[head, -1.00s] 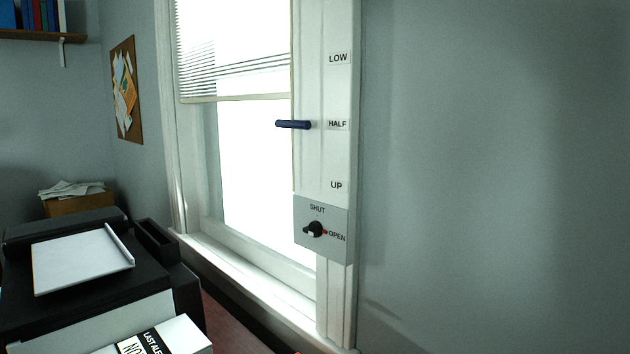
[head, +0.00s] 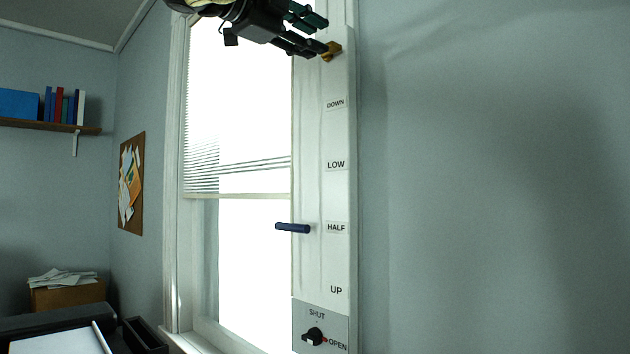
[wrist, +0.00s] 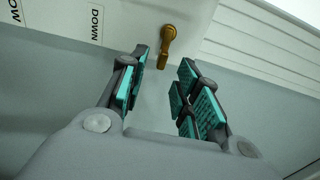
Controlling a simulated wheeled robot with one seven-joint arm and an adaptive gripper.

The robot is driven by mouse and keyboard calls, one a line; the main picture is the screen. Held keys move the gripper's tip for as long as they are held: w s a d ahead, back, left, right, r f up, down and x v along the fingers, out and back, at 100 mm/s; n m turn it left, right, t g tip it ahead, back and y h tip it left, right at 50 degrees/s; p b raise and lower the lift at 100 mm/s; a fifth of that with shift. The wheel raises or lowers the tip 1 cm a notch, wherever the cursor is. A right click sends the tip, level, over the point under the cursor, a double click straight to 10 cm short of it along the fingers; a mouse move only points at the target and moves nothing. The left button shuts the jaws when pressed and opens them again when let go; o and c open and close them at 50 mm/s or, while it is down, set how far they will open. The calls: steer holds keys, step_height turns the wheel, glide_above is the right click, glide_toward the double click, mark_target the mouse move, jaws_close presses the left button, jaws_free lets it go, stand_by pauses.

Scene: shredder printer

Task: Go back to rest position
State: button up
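My gripper (head: 314,35) is at the top of the head view, in front of the upper window frame. Its two teal-padded fingers are apart and empty, as the wrist view (wrist: 160,92) also shows. A small brass cleat (head: 331,51) on the white side panel (head: 312,140) is close to the fingertips. In the wrist view the cleat (wrist: 168,42) lies beyond the fingertips, with a gap below it; I cannot tell whether a finger touches it.
A blue handle (head: 293,228) sits level with the HALF label. Below it is a grey box with a black knob (head: 313,336). The blind (head: 235,110) covers the upper window. A printer (head: 60,338) stands at lower left. The wall at right is bare.

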mark_target(332, 47)
steer(key=x, duration=0.6)
steer(key=shift+w+d, duration=0.1)
steer(key=shift+d, duration=0.05)
steer(key=shift+r+n+p, duration=0.3)
steer(key=shift+r+p, duration=0.05)
steer(key=shift+p, duration=0.2)
steer(key=shift+r+n+p, duration=0.3)
steer(key=shift+n+p, duration=0.7)
steer(key=shift+p, duration=0.05)
steer(key=shift+r+n+p, duration=0.15)
steer(key=shift+n+p, duration=0.65)
steer(key=shift+a+n, duration=0.2)
steer(key=shift+n, duration=0.2)
steer(key=shift+w, duration=0.1)
